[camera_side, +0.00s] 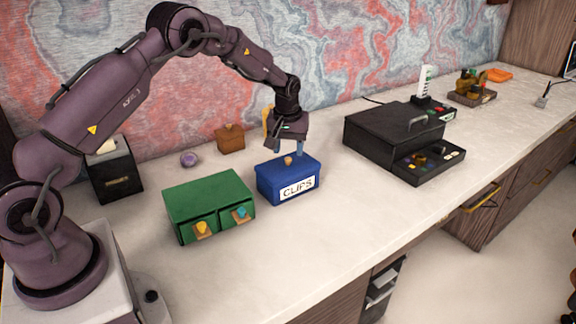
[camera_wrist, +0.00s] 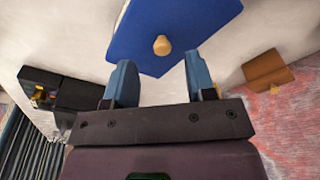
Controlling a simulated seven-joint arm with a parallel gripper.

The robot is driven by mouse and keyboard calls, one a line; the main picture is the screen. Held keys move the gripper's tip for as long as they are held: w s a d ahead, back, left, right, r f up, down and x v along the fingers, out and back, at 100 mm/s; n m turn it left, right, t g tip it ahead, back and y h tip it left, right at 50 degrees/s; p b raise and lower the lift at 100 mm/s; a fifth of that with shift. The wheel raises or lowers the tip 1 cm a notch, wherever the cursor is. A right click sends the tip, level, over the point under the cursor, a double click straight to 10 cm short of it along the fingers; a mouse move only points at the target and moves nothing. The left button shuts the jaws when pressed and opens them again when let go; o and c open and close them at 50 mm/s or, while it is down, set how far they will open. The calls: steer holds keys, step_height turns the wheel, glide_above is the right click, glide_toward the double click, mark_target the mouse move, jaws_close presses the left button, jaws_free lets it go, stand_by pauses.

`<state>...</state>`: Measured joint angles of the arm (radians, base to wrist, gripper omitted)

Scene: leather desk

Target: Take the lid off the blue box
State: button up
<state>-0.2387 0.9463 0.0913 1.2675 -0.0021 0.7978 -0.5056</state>
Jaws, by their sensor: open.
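The blue box (camera_side: 289,190) with a white "CLIPS" label stands on the pale desk near the middle of the side view. Its blue lid (camera_wrist: 185,25) is on it, with a small tan knob (camera_wrist: 161,45) on top. The knob also shows in the side view (camera_side: 288,160). My gripper (camera_side: 300,150) is just above the far part of the lid. In the wrist view its two blue fingers (camera_wrist: 158,75) are apart, with nothing between the tips, and the knob is beyond them. Whether a fingertip touches the lid I cannot tell.
A green two-drawer box (camera_side: 210,205) stands left of the blue box. A brown box (camera_side: 230,138) and purple round thing (camera_side: 189,159) lie behind. A black case (camera_side: 393,135) stands to the right. The desk in front of the blue box is clear.

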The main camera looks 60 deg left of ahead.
mark_target(288, 158)
steer(key=f, duration=0.3)
steer(key=shift+w+a+f, duration=0.15)
steer(key=shift+a+f, duration=0.1)
steer(key=shift+a, duration=0.1)
jaws_close()
steer(key=shift+r, duration=0.15)
